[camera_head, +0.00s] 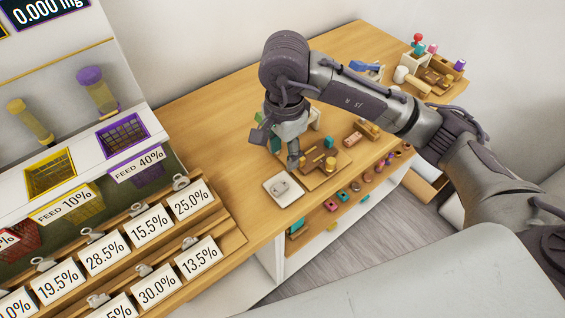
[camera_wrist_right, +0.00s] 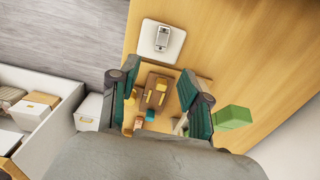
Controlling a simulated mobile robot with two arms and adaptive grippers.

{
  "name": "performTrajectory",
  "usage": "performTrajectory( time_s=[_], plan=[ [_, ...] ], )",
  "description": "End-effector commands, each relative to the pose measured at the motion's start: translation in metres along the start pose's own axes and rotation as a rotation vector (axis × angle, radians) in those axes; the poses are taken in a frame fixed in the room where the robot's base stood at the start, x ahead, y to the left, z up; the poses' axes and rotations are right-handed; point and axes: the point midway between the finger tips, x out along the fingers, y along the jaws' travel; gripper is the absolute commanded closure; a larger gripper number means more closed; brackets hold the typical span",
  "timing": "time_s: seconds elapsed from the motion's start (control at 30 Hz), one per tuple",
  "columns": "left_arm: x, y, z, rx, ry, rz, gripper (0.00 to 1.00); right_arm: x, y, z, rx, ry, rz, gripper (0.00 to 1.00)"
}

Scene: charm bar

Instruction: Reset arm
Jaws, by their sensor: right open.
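My right arm comes in from the right in the head view. Its gripper (camera_head: 278,150) points down over the wooden table (camera_head: 215,115), above a brown board (camera_head: 328,176) with small wooden and yellow pieces. In the right wrist view the two fingers of the gripper (camera_wrist_right: 158,75) are spread apart with nothing held between them. The board (camera_wrist_right: 150,100) and its pieces show between and beyond the fingers, lower down. A white square plate (camera_head: 283,189) with a small metal item lies in front of the gripper; it also shows in the wrist view (camera_wrist_right: 148,51). My left gripper is not in view.
A green block (camera_wrist_right: 232,117) is beside one finger in the wrist view. A feeder rack with percentage cards (camera_head: 105,253) stands at left. A white holder with coloured knobs (camera_head: 415,60) is at the far right.

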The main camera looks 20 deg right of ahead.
Motion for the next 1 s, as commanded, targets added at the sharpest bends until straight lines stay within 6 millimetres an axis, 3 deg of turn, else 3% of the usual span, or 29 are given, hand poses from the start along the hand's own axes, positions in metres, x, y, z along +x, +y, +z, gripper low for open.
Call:
performTrajectory(
  time_s=[0.2,0.63,0.73,0.87,0.93,1.0],
  plan=[
    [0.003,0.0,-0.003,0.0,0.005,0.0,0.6,-0.01,0.0,0.0,0.0,0.0,0.0,0.53],
    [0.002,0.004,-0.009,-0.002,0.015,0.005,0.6,-0.01,0.0,0.0,0.0,0.0,0.001,0.53],
    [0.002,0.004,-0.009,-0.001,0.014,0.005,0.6,-0.007,0.001,0.01,-0.004,-0.04,-0.004,0.53],
    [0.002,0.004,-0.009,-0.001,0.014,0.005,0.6,0.001,0.004,0.061,-0.013,-0.26,-0.022,0.53],
    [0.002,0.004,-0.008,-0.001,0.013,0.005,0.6,-0.002,0.01,0.106,0.001,-0.473,-0.03,0.53],
    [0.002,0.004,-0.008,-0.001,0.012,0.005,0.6,-0.019,0.017,0.156,0.043,-0.739,-0.028,0.53]
  ],
)
